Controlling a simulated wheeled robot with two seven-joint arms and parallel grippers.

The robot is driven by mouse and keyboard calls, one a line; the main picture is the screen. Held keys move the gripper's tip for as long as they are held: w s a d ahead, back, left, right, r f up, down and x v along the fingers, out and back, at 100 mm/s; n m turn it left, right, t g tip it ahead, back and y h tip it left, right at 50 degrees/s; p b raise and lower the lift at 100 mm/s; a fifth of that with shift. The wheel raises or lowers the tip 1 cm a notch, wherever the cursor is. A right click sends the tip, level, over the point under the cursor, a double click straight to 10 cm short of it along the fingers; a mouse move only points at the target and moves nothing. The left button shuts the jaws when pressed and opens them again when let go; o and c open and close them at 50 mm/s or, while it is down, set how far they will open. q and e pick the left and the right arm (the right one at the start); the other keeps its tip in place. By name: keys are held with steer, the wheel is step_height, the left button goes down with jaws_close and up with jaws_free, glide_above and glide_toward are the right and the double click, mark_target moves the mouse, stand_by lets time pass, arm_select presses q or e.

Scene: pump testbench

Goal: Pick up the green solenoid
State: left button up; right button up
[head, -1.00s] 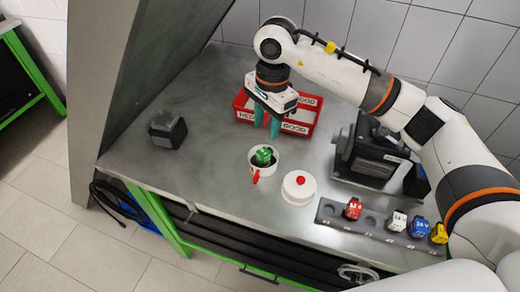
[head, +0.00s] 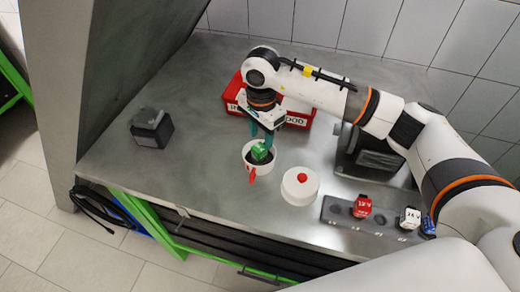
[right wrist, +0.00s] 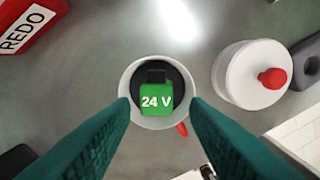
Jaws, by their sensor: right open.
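The green solenoid (head: 260,152), marked 24 V, sits inside a white cup (head: 249,166) with a red handle on the metal bench. In the right wrist view the solenoid (right wrist: 157,96) shows from above, in the cup's dark interior. My right gripper (head: 262,138) is open, pointing down at the cup. In the right wrist view its two teal fingers (right wrist: 160,112) stand apart on either side of the lower part of the cup, with nothing between them but the view of the cup and solenoid. I cannot tell the exact height gap. My left gripper is not in view.
A white lid-like round piece with a red knob (head: 300,186) stands right of the cup. Red bins (head: 299,113) lie behind. A rack (head: 338,215) holds red, white and blue solenoids at the right. A dark block (head: 151,128) stands left; bench between is clear.

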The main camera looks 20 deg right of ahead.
mark_target(260, 147)
steer(key=shift+w+f+p, duration=0.15)
steer(key=shift+f+p, duration=0.15)
steer(key=shift+f, duration=0.3)
step_height(260, 147, down, 4)
steer(key=shift+a+r+p, duration=0.15)
steer(key=shift+r+p, duration=0.05)
steer(key=shift+p, duration=0.8)
steer(key=shift+f, duration=0.6)
steer(key=shift+r, duration=0.1)
steer(key=c, duration=0.6)
